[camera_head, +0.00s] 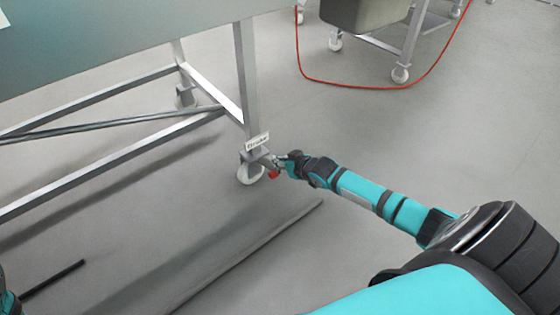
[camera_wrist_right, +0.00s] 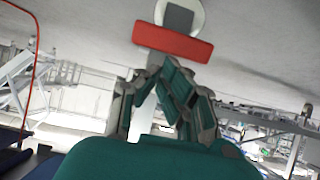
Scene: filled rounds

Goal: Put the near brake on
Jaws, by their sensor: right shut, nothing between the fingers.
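The near caster (camera_head: 250,172) is a white wheel at the foot of the table's near leg. A white label reading "Brake" (camera_head: 257,142) sits just above it. Its red brake pedal (camera_head: 273,174) sticks out to the right side of the wheel. In the right wrist view the red pedal (camera_wrist_right: 172,43) is a wide bar in front of the pale wheel (camera_wrist_right: 194,8). My right gripper (camera_head: 282,161) is shut and empty, right beside the pedal. Its fingertips (camera_wrist_right: 158,62) are at the pedal's edge; I cannot tell if they touch. My left gripper is not in view.
The table's metal frame (camera_head: 120,155) and another caster (camera_head: 186,96) stand to the left. A red cable (camera_head: 350,87) lies on the floor behind, near a wheeled cart (camera_head: 410,45). The floor right of the near caster is clear beyond my right arm.

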